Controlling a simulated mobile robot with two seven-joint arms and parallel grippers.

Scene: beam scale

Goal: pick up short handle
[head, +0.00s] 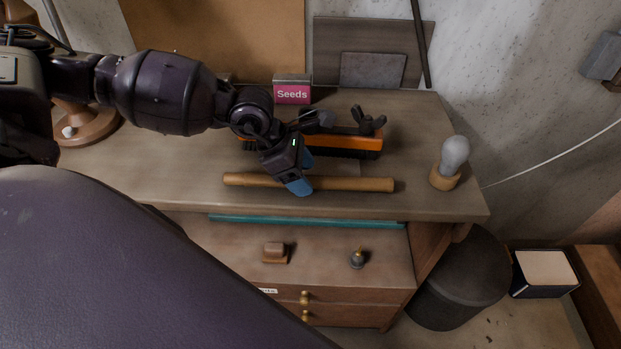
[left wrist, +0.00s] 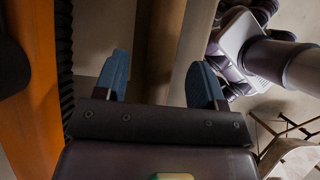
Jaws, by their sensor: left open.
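The short handle is a plain wooden rod (head: 350,184) lying left to right near the front of the workbench in the head view. In the left wrist view the rod (left wrist: 163,45) runs up the picture between the two blue fingertips. My left gripper (head: 303,174) is open above the rod, left of its middle, and hides a small part of it. The left wrist view shows the gripper (left wrist: 160,80) with room on both sides of the rod. Whether the fingertips reach down beside it I cannot tell. My right gripper is not in view.
An orange and black tool (head: 360,143) lies just behind the rod. A pink Seeds packet (head: 292,94) stands farther back. A grey bulb on a wooden base (head: 453,160) stands at the right. The workbench (head: 440,205) ends close in front of the rod.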

